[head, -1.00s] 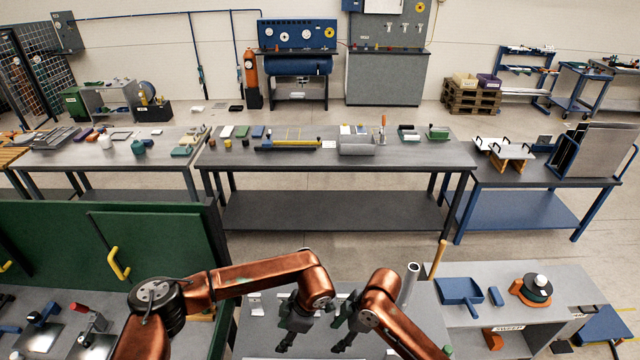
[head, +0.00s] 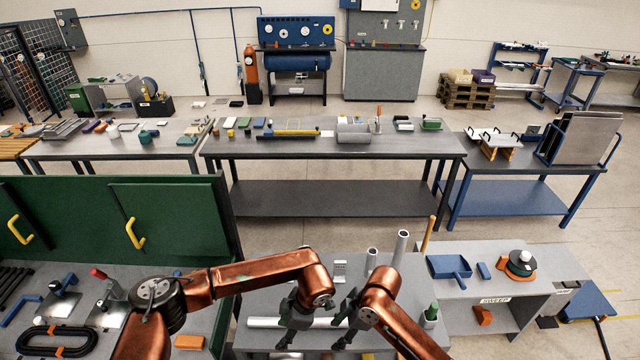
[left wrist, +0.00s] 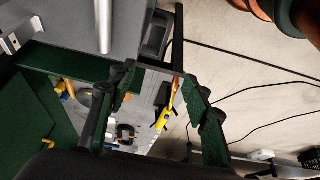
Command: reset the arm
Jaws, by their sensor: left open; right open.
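My left gripper (head: 290,335) hangs in the lower middle of the head view, at the end of a copper-coloured arm reaching in from the left. It points down over the near grey bench. In the left wrist view its two dark fingers (left wrist: 160,76) stand apart with nothing between them. My right gripper (head: 343,335) hangs close beside it, also pointing down, and its arm comes from the lower right. It looks empty, with its fingertips small and dark. I cannot tell the exact height of either gripper above the bench.
A pale tube (head: 262,323) lies on the near bench (head: 250,297) behind the grippers. An upright tube (head: 400,246) stands right of them. A green cabinet (head: 170,215) is at left, a blue dustpan (head: 449,267) at right. A long workbench (head: 340,144) stands beyond open floor.

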